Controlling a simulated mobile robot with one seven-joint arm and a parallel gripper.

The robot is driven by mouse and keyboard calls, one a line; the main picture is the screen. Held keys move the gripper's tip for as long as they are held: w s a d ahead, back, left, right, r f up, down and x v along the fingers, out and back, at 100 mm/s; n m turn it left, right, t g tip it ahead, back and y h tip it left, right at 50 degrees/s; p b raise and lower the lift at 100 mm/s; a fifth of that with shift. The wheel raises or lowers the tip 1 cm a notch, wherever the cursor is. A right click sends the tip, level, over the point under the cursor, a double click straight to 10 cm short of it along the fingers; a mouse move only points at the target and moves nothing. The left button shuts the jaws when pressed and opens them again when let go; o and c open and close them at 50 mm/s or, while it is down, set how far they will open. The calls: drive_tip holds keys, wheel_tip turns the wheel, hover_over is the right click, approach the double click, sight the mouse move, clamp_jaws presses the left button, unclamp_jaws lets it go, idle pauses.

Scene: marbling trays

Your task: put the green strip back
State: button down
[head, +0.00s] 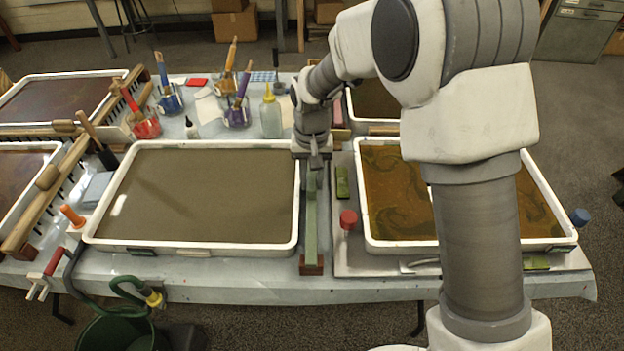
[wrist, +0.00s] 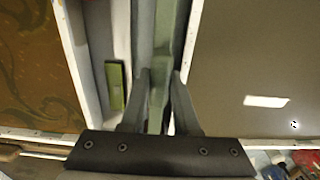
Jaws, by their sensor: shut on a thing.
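The green strip (head: 310,222) is long and narrow and runs front to back in the gap between two white-rimmed trays. My gripper (head: 314,164) is above its far part, and its fingers are shut on it. In the wrist view my gripper (wrist: 160,95) has one finger on each side of the strip (wrist: 176,35). A reddish-brown block (head: 311,266) is at the strip's near end. I cannot tell whether the strip touches the block or hangs just above it. The strip's far end is hidden by my gripper.
A tray of grey-brown liquid (head: 120,240) lies left of the strip. A tray of orange and green swirls (head: 385,246) lies right, partly behind my arm. A short green block (head: 342,182) and a red-capped jar (head: 348,219) stand in between. Bottles and brush pots crowd the back.

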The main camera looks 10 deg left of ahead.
drive_tip(key=shift+f, duration=0.15)
drive_tip(key=c, duration=0.7)
unclamp_jaws()
drive_tip(key=shift+o, duration=0.2)
drive_tip(key=shift+r, duration=0.2)
wheel_tip(320, 180, up, 12)
drive_tip(key=p, duration=0.2)
drive_tip(key=shift+r, duration=0.1)
